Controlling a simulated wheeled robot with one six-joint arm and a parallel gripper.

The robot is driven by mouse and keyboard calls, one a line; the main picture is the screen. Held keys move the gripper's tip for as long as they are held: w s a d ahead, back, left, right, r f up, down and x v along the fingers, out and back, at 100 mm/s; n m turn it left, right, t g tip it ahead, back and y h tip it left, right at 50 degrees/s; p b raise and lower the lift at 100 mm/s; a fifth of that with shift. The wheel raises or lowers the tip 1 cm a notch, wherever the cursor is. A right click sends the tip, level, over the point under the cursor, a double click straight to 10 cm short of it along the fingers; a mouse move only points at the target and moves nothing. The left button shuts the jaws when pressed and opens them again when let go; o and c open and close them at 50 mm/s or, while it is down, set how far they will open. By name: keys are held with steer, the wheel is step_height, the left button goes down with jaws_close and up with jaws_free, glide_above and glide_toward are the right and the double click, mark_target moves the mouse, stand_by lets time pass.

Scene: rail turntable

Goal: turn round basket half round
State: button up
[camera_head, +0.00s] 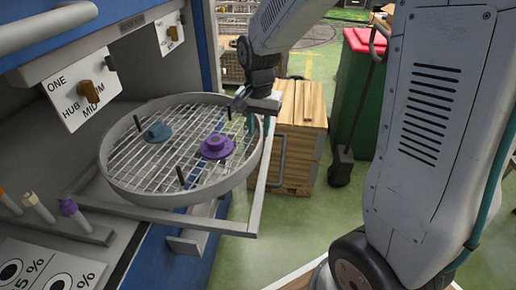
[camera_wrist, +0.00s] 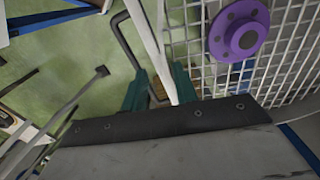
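The round basket (camera_head: 205,190) is a grey ring with a wire mesh floor, sitting on a pulled-out frame in front of the machine opening. A purple flanged hub (camera_head: 216,147) and a teal part (camera_head: 157,132) lie on its mesh. Dark upright posts stand inside it. My gripper (camera_head: 258,124) is at the basket's right far rim, pointing down. In the wrist view, its two teal fingers (camera_wrist: 158,92) stand apart with a pale rim strip (camera_wrist: 150,40) between them, and a gap shows beside the strip. The mesh (camera_wrist: 285,65) and purple hub (camera_wrist: 239,29) are to the right.
The frame (camera_head: 200,224) runs around the basket's front and right. A wooden crate (camera_head: 299,150) and a green bin with a red lid (camera_head: 357,95) stand to the right. Pegs with coloured tops (camera_head: 68,207) are at lower left. Green floor is open at right.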

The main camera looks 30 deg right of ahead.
mark_target(258, 147)
steer(key=shift+w+f, duration=0.35)
steer(key=shift+f, duration=0.5)
step_height(258, 147, down, 7)
steer(key=shift+r, duration=0.1)
jaws_close()
